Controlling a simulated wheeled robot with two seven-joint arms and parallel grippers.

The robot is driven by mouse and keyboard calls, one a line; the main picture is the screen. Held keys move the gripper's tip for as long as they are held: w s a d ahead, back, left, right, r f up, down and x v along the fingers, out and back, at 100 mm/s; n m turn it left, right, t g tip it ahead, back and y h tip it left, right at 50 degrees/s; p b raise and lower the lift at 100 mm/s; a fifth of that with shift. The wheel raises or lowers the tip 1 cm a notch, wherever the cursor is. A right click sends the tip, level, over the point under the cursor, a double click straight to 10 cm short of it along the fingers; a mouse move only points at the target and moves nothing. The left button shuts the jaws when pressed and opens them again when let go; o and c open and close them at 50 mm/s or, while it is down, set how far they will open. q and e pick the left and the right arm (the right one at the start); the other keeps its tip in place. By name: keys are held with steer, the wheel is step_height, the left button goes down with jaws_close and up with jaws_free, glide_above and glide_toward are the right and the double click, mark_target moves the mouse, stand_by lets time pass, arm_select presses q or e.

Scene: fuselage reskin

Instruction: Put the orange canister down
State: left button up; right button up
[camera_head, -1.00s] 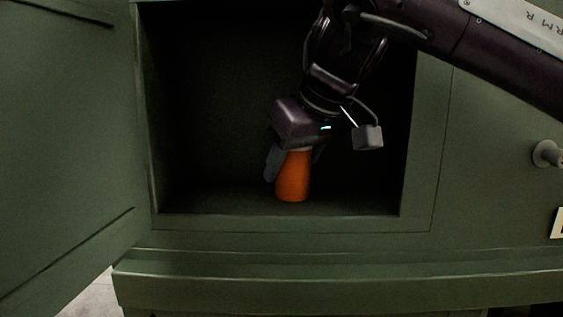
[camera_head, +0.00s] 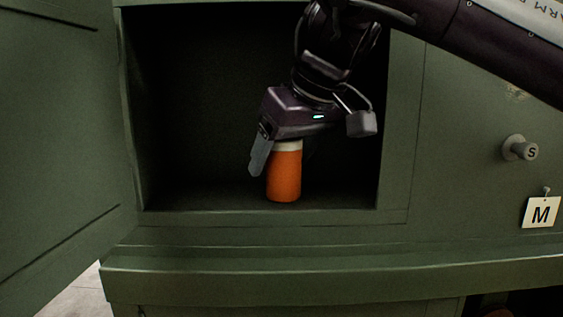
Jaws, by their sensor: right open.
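The orange canister (camera_head: 285,176) has a pale top band and stands upright on the floor of the open green cabinet compartment (camera_head: 352,197), near its front edge. My right gripper (camera_head: 276,160) reaches down over the canister from above. It is open, with one grey finger to the left of the canister and apart from it. The other finger is mostly hidden behind the canister. My left gripper is not in view.
The open cabinet door (camera_head: 58,140) stands at the left. A ledge (camera_head: 330,277) runs below the compartment. At the right are a knob marked S (camera_head: 520,148) and a hanging tag marked M (camera_head: 541,212). The compartment floor beside the canister is clear.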

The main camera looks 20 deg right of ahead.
mark_target(291, 140)
steer(key=v, duration=0.6)
steer(key=shift+s+r, duration=0.15)
steer(key=shift+s, duration=0.1)
steer(key=shift+w, duration=0.2)
